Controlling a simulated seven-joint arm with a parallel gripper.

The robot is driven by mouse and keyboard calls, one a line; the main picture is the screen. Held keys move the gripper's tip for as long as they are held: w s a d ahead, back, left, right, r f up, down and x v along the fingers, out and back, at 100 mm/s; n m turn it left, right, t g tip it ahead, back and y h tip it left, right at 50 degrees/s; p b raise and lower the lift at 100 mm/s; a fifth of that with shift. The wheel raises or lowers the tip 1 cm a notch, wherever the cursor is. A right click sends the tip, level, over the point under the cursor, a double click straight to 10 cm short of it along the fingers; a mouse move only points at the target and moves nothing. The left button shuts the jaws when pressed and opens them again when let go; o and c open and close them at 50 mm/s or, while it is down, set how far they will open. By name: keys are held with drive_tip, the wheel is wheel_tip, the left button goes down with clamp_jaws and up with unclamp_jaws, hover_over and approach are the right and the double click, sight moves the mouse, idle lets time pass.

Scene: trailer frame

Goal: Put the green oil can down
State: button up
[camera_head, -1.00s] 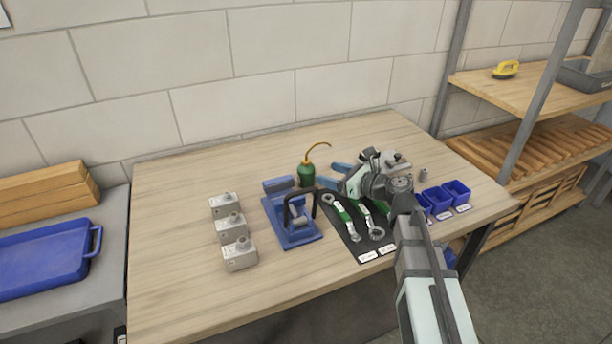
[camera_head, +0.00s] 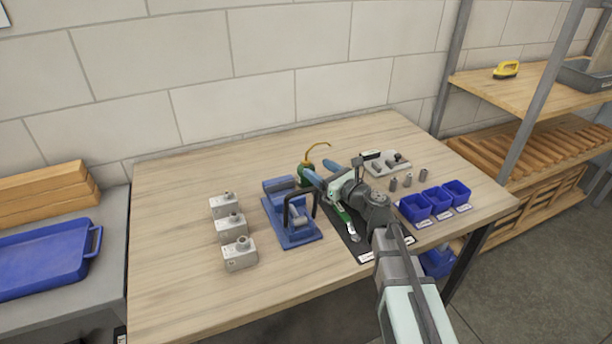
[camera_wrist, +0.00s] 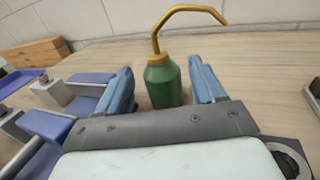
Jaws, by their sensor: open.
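The green oil can (camera_head: 305,172) with its bent brass spout stands upright on the workbench, just right of the blue fixture. In the wrist view the green oil can (camera_wrist: 163,84) shows between the two blue fingers of my gripper (camera_wrist: 166,82). The gripper is open, with a gap visible on both sides of the can. In the head view my gripper (camera_head: 318,172) reaches in from the right and hides part of the can's body. The can's base is hidden in the wrist view.
The blue fixture (camera_head: 293,235) with a black handle stands left of the gripper. Several grey boxes (camera_head: 240,254) stand further left. Blue bins (camera_head: 438,199) and small metal parts (camera_head: 407,181) are to the right.

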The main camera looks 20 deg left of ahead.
sight(310, 163)
drive_tip(key=shift+x, duration=3.2)
drive_tip(key=shift+s+r, duration=0.1)
drive_tip(key=shift+s, duration=0.05)
clamp_jaws()
